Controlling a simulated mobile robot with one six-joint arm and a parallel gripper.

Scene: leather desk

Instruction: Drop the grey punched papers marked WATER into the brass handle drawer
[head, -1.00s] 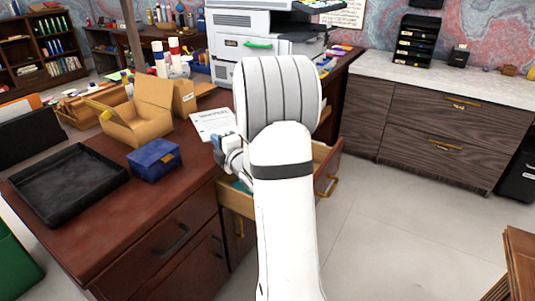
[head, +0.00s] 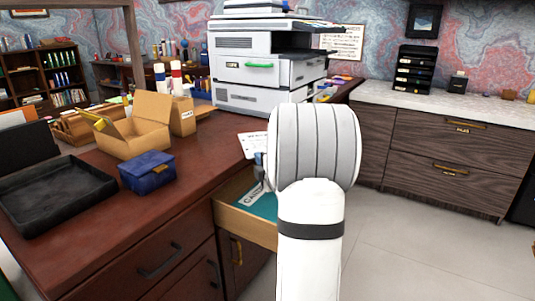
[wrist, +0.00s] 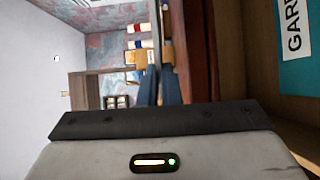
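The pale papers (head: 252,143) show in the head view above the desk's right edge, tilted, with dark print. Their marking is too small to read, and my arm covers their right part. My gripper (head: 259,160) is at their lower edge and appears shut on them; my arm hides most of it. In the wrist view its blue fingers (wrist: 158,88) are close together. The open drawer (head: 240,222) lies below and beside the gripper. A teal item (head: 262,206) with a white label lies inside; the label (wrist: 293,22) begins "GARD". My arm hides the drawer's front and handle.
On the desk are a black tray (head: 55,190), a blue box (head: 147,172), an open cardboard box (head: 135,130) and a printer (head: 262,70). A cupboard below the drawer has a brass handle (head: 237,250). The floor at right (head: 420,250) is clear.

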